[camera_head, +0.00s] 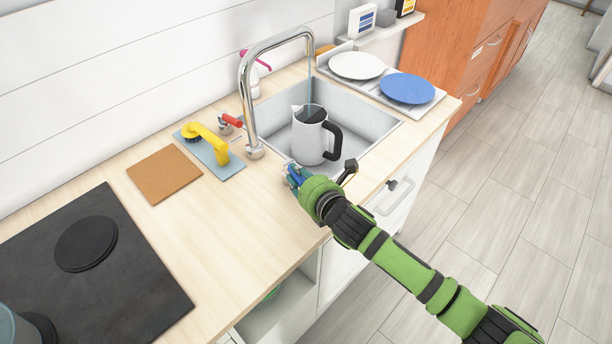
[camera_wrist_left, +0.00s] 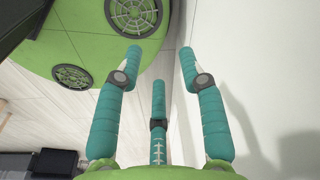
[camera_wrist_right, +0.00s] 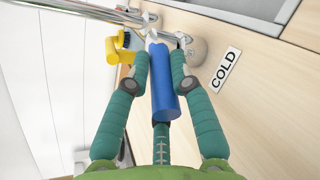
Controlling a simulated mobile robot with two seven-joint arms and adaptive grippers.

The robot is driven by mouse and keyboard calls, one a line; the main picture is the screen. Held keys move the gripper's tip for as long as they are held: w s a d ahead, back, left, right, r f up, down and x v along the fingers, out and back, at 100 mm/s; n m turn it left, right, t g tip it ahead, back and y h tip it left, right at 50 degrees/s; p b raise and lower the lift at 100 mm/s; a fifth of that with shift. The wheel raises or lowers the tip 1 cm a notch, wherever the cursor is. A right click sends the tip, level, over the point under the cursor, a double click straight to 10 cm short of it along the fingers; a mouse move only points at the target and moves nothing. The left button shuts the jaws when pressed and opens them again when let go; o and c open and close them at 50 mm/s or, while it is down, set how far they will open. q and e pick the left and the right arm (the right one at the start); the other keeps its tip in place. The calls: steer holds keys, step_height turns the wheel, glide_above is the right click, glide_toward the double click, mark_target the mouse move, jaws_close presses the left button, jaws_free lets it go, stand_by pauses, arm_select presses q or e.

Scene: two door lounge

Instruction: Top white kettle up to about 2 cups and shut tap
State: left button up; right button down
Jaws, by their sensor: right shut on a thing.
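The white kettle (camera_head: 309,139) stands upright in the sink (camera_head: 372,122), its black handle to the right. A thin bluish stream of water (camera_head: 309,88) falls from the curved metal tap (camera_head: 244,88) into the kettle's dark top. The level inside cannot be seen. My right gripper (camera_head: 296,177) is at the counter in front of the sink, shut on the blue cold-tap handle (camera_wrist_right: 162,90), beside a COLD label (camera_wrist_right: 224,70). The red tap handle (camera_head: 231,120) is behind, left of the spout. My left gripper (camera_wrist_left: 155,65) shows only in its wrist view, open and empty.
A yellow brush (camera_head: 207,141) on a blue-grey mat and a brown square board (camera_head: 164,174) lie left of the tap. A black hob (camera_head: 95,280) is further left. White (camera_head: 356,65) and blue (camera_head: 407,88) plates sit on the drainer at the right.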

steer(key=shift+d+f, duration=0.15)
steer(key=shift+f, duration=0.15)
steer(key=c, duration=1.2)
jaws_free()
steer(key=shift+c, duration=0.2)
steer(key=shift+o, duration=0.6)
steer(key=shift+r, duration=0.15)
steer(key=shift+s, duration=0.1)
steer(key=v, duration=1.2)
